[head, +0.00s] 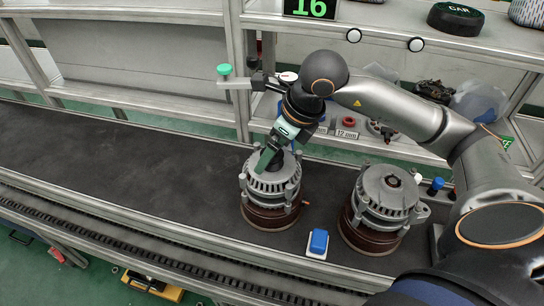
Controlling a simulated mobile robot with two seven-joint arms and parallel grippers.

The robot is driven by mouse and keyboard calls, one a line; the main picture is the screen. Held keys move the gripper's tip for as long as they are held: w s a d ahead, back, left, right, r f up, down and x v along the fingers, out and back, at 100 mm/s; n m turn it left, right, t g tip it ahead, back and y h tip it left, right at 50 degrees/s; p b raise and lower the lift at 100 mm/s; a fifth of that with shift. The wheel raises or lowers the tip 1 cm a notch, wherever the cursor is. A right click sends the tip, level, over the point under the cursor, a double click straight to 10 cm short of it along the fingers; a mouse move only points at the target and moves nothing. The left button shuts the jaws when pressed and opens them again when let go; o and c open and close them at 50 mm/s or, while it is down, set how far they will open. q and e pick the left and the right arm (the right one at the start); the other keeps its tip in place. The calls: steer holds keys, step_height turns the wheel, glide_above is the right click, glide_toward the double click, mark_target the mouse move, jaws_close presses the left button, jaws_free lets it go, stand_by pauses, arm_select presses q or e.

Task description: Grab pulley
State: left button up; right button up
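My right gripper (268,158) reaches down from the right arm onto the top of the left alternator (270,188). Its green fingers point down at the alternator's top centre. I cannot tell whether they are closed on anything. No pulley can be made out clearly; the gripper hides part of the alternator's top. A second grey alternator (385,197) stands to the right, with a dark centre on top. Both alternators sit on round brown bases. My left gripper is out of view.
Both alternators stand on a dark conveyor (120,165), which is clear to the left. A blue button box (318,243) is between them at the front edge. A green knob (224,70) on a bracket is behind. Shelves with parts stand at the back right.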

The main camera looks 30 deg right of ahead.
steer(key=shift+c, duration=0.2)
steer(key=shift+r, duration=0.1)
jaws_close()
stand_by(0.4)
